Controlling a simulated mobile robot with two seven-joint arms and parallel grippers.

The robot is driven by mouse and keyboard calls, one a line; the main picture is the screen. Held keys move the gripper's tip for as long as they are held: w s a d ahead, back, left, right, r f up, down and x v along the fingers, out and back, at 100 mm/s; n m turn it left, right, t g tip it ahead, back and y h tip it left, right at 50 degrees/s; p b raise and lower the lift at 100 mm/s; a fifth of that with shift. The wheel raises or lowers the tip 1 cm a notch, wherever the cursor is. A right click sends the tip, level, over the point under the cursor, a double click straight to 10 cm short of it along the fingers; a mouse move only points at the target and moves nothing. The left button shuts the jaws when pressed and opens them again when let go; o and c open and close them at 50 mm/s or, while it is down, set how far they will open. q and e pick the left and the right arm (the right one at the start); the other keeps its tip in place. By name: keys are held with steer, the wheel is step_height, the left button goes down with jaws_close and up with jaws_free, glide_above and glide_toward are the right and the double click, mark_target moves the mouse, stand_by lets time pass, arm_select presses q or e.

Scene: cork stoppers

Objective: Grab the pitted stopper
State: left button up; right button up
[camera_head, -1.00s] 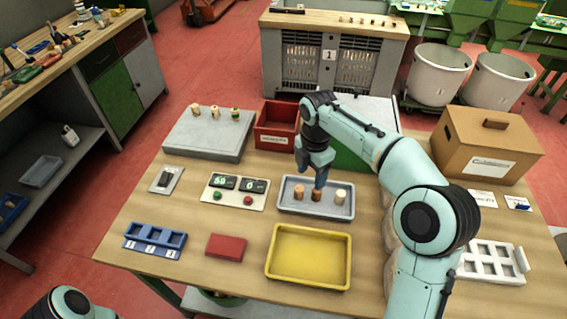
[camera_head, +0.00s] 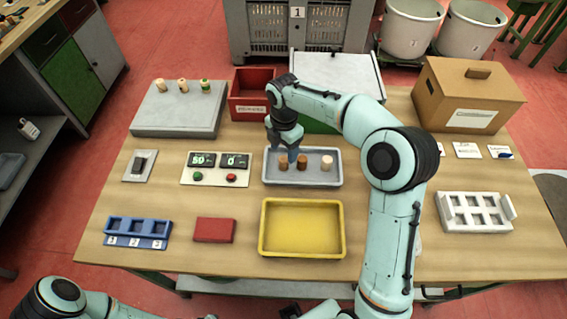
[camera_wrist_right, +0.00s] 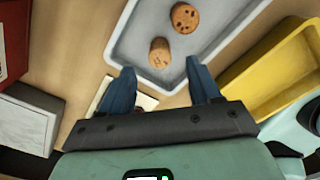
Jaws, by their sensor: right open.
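A grey tray (camera_head: 268,181) holds three stoppers in a row. The middle stopper (camera_head: 302,162) is brown; in the right wrist view it seems to be the pitted stopper (camera_wrist_right: 185,17), its top marked with dark pits. The left stopper (camera_head: 284,162) is also brown; the right wrist view shows its plainer top (camera_wrist_right: 160,52). The right stopper (camera_head: 327,162) is paler. My right gripper (camera_head: 291,155) is open and empty above the tray's left part. In its wrist view the fingertips (camera_wrist_right: 161,70) point toward the plainer stopper, with the pitted one farther off. My left gripper is out of view.
A yellow tray (camera_head: 262,245) lies in front of the grey tray. A red bin (camera_head: 242,108) and a grey platform (camera_head: 160,130) with several stoppers stand behind. A counter panel (camera_head: 215,180) is left, a white rack (camera_head: 450,226) right. The front right tabletop is mostly clear.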

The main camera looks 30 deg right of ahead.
mark_target(284, 159)
step_height(284, 159, down, 4)
steer(key=shift+f, duration=0.15)
steer(key=c, duration=1.1)
